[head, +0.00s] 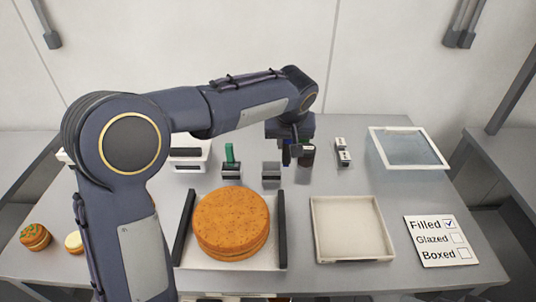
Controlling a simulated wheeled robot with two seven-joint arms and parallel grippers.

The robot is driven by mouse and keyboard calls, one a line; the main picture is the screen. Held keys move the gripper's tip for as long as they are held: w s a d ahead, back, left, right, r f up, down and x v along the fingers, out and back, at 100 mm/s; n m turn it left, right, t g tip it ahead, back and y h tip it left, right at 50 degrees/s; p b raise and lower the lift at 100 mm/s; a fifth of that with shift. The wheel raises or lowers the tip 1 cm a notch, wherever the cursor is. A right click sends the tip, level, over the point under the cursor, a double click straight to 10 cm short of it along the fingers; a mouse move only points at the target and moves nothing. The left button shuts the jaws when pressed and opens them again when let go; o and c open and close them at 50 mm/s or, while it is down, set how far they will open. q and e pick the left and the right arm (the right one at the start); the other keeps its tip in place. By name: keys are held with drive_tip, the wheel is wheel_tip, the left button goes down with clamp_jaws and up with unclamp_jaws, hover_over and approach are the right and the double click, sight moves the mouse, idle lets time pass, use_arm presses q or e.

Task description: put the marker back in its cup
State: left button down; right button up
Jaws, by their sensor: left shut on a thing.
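My left gripper (297,151) is at the back middle of the table, pointing down, with the arm reaching in from the left. It is shut on a small dark thing that I take to be the marker; the wrist and fingers mostly hide it. A dark cup (307,158) stands right beside the fingers, partly hidden by them. I cannot tell whether the marker's tip is inside the cup or only next to it. The card (428,252) at the right reads Filled, Glazed and Boxed, with a tick only at Filled. My right gripper is not in view.
A big orange-brown round (231,222) sits on a tray with dark side bars. An empty pale tray (351,229) is right of it. A green-handled tool (229,153) and a grey block (271,174) stand left of the gripper. A clear-topped box (408,147) is back right.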

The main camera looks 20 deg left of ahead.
use_arm(q)
drive_tip(key=w+a+f, duration=0.1)
drive_tip(key=f, duration=0.2)
drive_tip(key=w+a+f+p, duration=0.1)
drive_tip(key=w+a+f, duration=0.1)
drive_tip(key=f, duration=0.1)
drive_tip(key=w+a+f, duration=0.1)
drive_tip(key=a+f, duration=0.1)
drive_tip(key=f, duration=0.1)
drive_tip(key=shift+w+a+f+p, duration=0.1)
drive_tip(key=shift+w+f+p, duration=0.1)
drive_tip(key=shift+f+p, duration=0.1)
drive_tip(key=shift+f, duration=0.1)
drive_tip(key=shift+f, duration=0.15)
drive_tip(key=c, duration=1.3)
unclamp_jaws()
drive_tip(key=shift+o, duration=0.2)
